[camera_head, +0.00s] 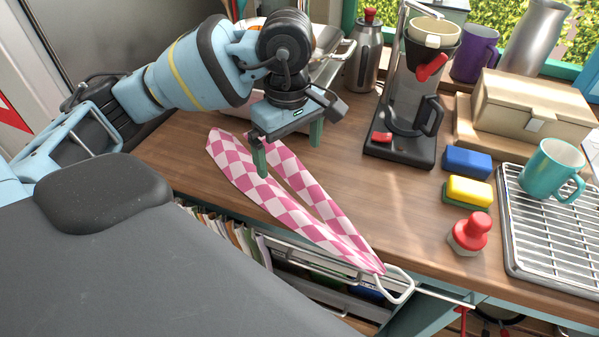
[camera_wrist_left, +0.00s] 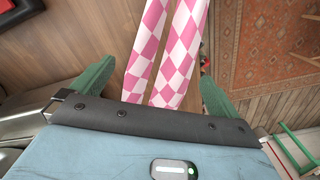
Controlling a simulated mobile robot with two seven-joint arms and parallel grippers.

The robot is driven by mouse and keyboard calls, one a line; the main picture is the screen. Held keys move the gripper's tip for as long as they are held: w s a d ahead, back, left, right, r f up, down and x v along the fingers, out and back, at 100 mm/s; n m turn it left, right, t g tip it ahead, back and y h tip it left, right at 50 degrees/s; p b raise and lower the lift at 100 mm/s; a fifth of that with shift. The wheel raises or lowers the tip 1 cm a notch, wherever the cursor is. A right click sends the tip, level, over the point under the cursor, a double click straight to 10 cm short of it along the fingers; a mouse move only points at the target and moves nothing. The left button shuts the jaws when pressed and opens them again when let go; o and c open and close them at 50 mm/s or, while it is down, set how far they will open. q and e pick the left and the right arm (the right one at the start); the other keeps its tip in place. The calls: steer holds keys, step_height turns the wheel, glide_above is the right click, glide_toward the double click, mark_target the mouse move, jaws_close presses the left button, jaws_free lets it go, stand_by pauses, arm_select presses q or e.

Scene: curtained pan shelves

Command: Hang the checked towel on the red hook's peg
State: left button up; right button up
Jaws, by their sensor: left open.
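The pink-and-white checked towel (camera_head: 330,212) forms a long narrow loop over the wooden counter, its pointed lower end at the front edge by a white rail. My left gripper (camera_head: 288,147) is open above the towel's upper part, with green fingers. In the left wrist view two strips of the towel (camera_wrist_left: 178,50) run between the open fingers (camera_wrist_left: 157,84); I cannot tell if they touch it. A small red piece (camera_head: 462,314) hangs below the counter edge at the lower right; I cannot tell if it is the red hook. My right gripper is not in view.
A coffee maker (camera_head: 411,100) and a steel flask (camera_head: 366,55) stand behind. Blue (camera_head: 467,162) and yellow (camera_head: 468,190) sponges, a red-knobbed stamp (camera_head: 469,234) and a wire rack (camera_head: 520,235) with a teal mug (camera_head: 550,170) are at right. The counter between towel and sponges is clear.

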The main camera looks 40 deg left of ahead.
mark_target(288, 182)
arm_select(q)
steer(key=shift+s, duration=0.1)
steer(key=shift+s+f, duration=0.2)
steer(key=shift+f, duration=0.3)
steer(key=shift+s+f, duration=0.15)
steer(key=shift+f, duration=0.3)
steer(key=shift+w+f, duration=0.1)
steer(key=shift+f, duration=0.2)
steer(key=shift+w+f, duration=0.1)
steer(key=shift+f, duration=0.1)
steer(key=f, duration=0.4)
steer(key=shift+w+a+f+p, duration=0.1)
steer(key=shift+a+f+p, duration=0.1)
steer(key=shift+f+p, duration=0.15)
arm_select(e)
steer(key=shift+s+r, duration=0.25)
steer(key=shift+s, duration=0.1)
arm_select(q)
steer(key=c, duration=0.7)
steer(key=shift+c, duration=0.5)
